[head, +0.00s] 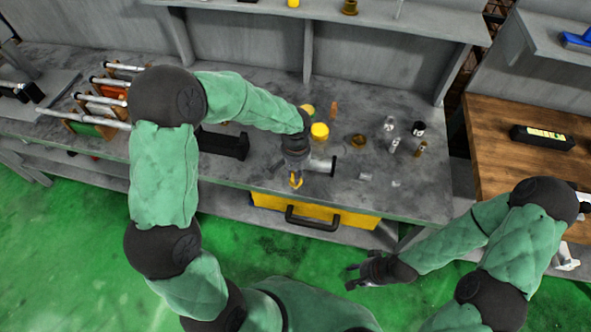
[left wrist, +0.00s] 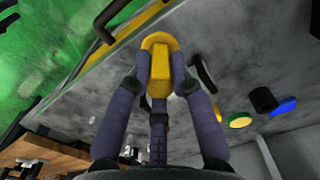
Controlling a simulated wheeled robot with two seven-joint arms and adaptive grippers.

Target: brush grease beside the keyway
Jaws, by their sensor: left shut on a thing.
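My left gripper (head: 296,172) is over the grey bench near its front edge. It is shut on a yellow thing (head: 296,181), which also sits between the fingers in the left wrist view (left wrist: 160,68). It may be the brush; no bristles show. A pale metal cylinder (head: 322,165), possibly the shaft, lies just right of the left gripper and is partly hidden by it. No keyway or grease can be made out. A yellow-topped round pot (head: 320,131) stands behind the cylinder. My right gripper (head: 365,270) is open and empty in front of the bench, over the green floor.
A black block (head: 225,143) and a rack of metal rods (head: 105,95) are on the left. A brass ring (head: 358,141) and small bottles (head: 389,124) stand to the right. A yellow drawer (head: 310,212) with a black handle is below the bench front.

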